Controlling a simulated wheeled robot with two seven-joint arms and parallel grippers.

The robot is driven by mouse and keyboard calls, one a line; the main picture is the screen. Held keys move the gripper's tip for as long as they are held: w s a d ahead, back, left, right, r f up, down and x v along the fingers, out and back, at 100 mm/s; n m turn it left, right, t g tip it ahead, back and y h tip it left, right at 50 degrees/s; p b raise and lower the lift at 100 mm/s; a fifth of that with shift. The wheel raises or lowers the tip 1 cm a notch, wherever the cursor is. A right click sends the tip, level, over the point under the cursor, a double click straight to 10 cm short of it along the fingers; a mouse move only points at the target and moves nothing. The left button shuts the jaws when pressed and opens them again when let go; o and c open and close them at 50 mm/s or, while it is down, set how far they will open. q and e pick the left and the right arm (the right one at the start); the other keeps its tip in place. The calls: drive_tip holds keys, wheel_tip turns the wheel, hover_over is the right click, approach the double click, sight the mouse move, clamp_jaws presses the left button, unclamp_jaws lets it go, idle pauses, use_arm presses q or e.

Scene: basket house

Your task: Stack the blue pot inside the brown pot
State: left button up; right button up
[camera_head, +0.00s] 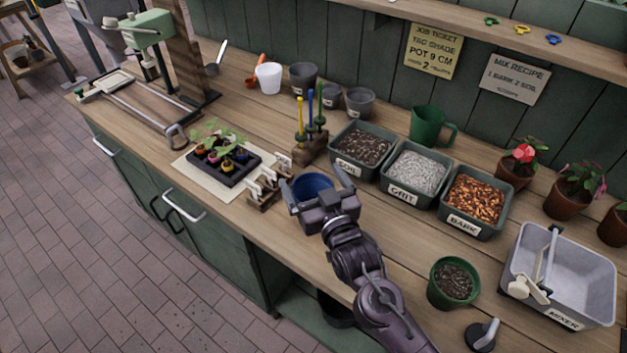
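The blue pot (312,184) stands near the front edge of the bench, left of the middle, with its open top facing up. My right gripper (317,186) reaches over it from the lower right. Its fingers are spread wide, one on each side of the pot, and its body hides the pot's near side. A small gap seems to show at the right finger; contact at the left finger is unclear. I cannot pick out a plain empty brown pot; brown flowerpots with plants (567,203) stand at the right. My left gripper is not in view.
Soil (362,165), grit (410,189) and bark (474,221) bins stand behind the gripper. A tool block (310,146), wooden rack (262,199) and seedling tray (222,165) are left. A green soil pot (453,283) and mixer (570,316) are right. Grey pots (360,103) stand behind.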

drive_tip(key=b+v, duration=0.2)
drive_tip(key=v, duration=0.6)
drive_tip(key=shift+a, duration=0.1)
idle(0.8)
